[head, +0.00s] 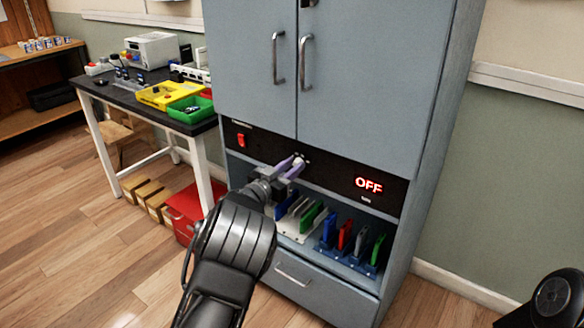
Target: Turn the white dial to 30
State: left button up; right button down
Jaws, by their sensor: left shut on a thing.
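The white dial (298,162) sits on the black control panel (334,178) of the grey cabinet. My left gripper (291,167) reaches it from the lower left and is shut on it. The fingers cover much of the dial, so its setting and most of its scale are hidden. A red display (369,185) on the right of the panel reads OFF. A red switch (241,140) is on the panel's left. My right gripper is out of view.
Below the panel, an open shelf holds racks with several coloured phones (345,236), close under my left gripper. A drawer (300,276) is beneath. On the left, a black-topped workbench (115,91) carries a yellow bin (163,95) and a green bin (190,108).

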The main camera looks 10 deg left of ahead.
pick_arm(q)
grip_shut()
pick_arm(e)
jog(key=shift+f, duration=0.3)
pick_arm(q)
jog(key=shift+a+m+b, duration=0.1)
jog(key=shift+m+b, duration=0.4)
jog(key=shift+b, duration=0.15)
jog(key=shift+d+f+m+b, duration=0.1)
jog(key=shift+m+b, duration=3.85)
jog(key=shift+m, duration=0.25)
jog(key=shift+d+f+m+b, duration=0.1)
jog(key=shift+m+b, duration=3.8)
jog(key=shift+m, duration=0.3)
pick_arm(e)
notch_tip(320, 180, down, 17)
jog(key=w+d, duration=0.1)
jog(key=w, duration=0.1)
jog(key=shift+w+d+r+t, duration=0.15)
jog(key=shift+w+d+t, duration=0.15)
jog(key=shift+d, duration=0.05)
